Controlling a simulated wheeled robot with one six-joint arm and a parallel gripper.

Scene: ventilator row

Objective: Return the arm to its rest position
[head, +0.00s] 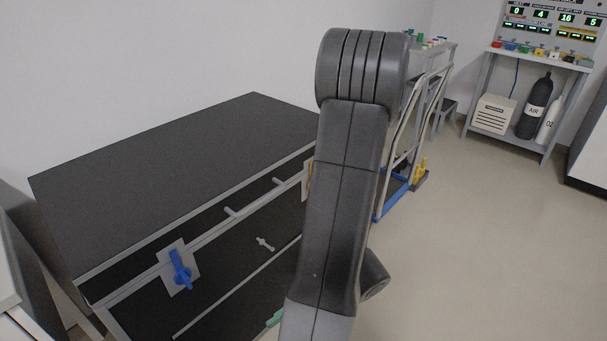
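My arm rises through the middle of the head view, its dark grey links upright and bent at the top. My gripper is not visible, so its state and anything in it are hidden. The arm covers part of the black-topped bench (180,150) and the frame behind it.
The bench front has a blue valve handle (180,269) on a pale plate and a small grey handle (265,243). Right of the arm stands a trolley frame with a blue base (392,203). A ventilator panel (550,25) and gas cylinders (536,105) stand at back right. Floor (480,240) is clear.

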